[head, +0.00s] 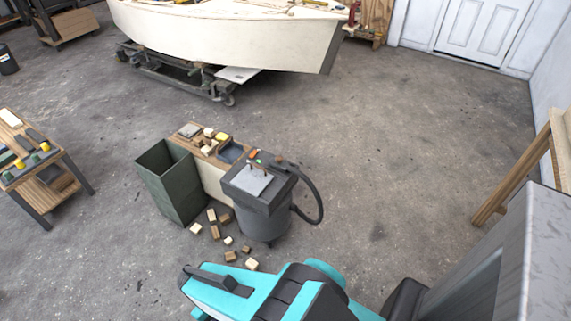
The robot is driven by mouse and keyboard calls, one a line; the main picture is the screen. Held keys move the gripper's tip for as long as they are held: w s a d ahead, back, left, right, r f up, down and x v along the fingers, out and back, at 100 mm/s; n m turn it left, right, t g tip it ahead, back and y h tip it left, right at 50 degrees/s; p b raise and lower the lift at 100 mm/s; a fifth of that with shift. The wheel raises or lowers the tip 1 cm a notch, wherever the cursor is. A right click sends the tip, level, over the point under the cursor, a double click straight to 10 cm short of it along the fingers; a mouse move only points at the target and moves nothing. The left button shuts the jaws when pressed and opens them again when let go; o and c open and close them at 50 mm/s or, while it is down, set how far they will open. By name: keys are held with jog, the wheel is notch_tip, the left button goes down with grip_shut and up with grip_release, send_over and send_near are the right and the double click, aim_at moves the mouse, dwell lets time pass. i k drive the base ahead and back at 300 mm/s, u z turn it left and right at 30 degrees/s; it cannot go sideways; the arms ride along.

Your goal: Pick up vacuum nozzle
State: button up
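A grey shop vacuum (264,222) with a dark, square top stands on the concrete floor near the middle of the head view. A black hose (318,200) leaves its top, loops out to the right and bends back to its side. A flat light-grey plate and small orange and green parts show on the top. I cannot make out for certain which part is the nozzle. My teal and black arm crosses the bottom of the view, in front of the vacuum. My gripper's fingertips cannot be seen.
A dark green open bin (172,190) and a wooden cart (213,178) with blocks stand left of the vacuum. Loose wood blocks (214,232) lie before them. A boat hull (220,35) on a trolley is behind. A workbench (45,175) is at left.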

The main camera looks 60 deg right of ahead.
aim_at(277, 162)
jog(key=u, duration=0.05)
jog(key=i, duration=1)
jog(key=z, duration=0.05)
